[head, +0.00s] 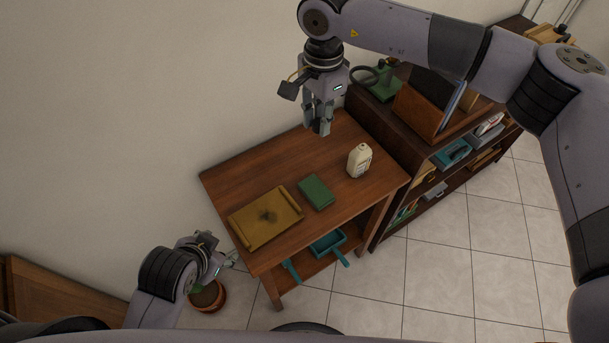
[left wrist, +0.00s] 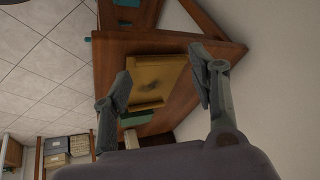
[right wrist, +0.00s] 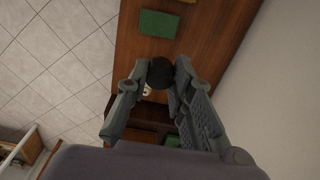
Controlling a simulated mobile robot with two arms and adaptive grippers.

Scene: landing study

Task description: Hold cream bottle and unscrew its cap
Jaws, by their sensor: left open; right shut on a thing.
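The cream bottle (head: 359,162) stands upright on the wooden table near its right end, its narrow neck bare of a cap. My right gripper (head: 320,131) is above the table's back edge, left of and apart from the bottle. In the right wrist view its fingers are shut on a dark round cap (right wrist: 161,73). There the bottle (right wrist: 147,90) shows only as a small pale patch behind the cap and fingers. My left gripper (head: 226,258) is low beside the table's front left corner. In the left wrist view its fingers (left wrist: 160,87) are apart and empty.
A brass tray (head: 254,231) and a green book (head: 316,192) lie on the table (head: 285,162). Teal dustpans (head: 327,245) are on the shelf below. A dark bookcase (head: 398,215) adjoins on the right. A plant pot (head: 208,298) stands near my left gripper.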

